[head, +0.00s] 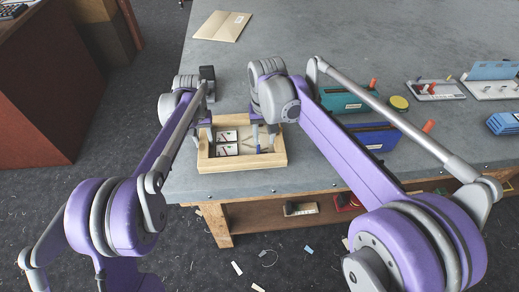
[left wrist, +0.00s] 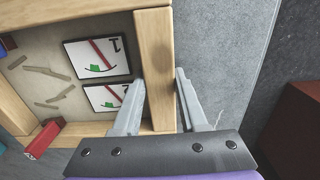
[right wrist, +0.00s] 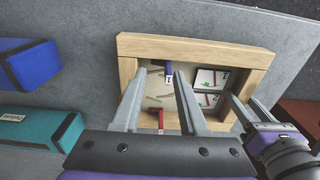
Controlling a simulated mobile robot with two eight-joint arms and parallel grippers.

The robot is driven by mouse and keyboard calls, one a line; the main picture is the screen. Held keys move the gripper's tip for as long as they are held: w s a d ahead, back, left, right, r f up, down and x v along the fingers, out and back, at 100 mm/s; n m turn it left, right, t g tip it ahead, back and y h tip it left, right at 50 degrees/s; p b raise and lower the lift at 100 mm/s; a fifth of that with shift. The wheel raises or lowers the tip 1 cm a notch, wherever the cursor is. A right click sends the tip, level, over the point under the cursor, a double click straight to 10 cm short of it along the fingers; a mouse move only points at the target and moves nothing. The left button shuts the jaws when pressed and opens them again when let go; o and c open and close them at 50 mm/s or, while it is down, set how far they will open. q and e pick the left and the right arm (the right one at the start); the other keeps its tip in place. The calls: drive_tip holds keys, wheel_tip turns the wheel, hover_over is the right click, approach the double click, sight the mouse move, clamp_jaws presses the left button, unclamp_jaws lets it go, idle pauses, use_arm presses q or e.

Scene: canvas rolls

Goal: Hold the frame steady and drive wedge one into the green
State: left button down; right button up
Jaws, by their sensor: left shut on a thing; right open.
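The wooden frame (head: 237,164) lies at the near table edge. My left gripper (head: 205,122) is shut on its left wall; in the left wrist view the fingers (left wrist: 160,78) straddle this wall (left wrist: 155,45). Inside are two gauge cards with red lines and green patches, one marked 1 (left wrist: 97,57), the other (left wrist: 105,97) below it. A red block (right wrist: 160,121) and a blue block (right wrist: 168,70) sit at opposite frame walls. My right gripper (right wrist: 157,76) is open above the frame, near the blue block. No wedge number is legible.
A teal box (head: 342,101) and a blue box (head: 376,137) lie right of the frame, with a yellow disc (head: 399,103) beyond. Trays with coloured parts, one of them here (head: 435,90), stand further right. Cardboard (head: 222,26) lies at the back. The middle back of the table is clear.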

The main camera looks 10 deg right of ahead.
drive_tip(key=shift+w+a+f, duration=0.55)
drive_tip(key=shift+w+a, duration=0.2)
drive_tip(key=shift+w, duration=0.1)
drive_tip(key=shift+f, duration=2.4)
clamp_jaws()
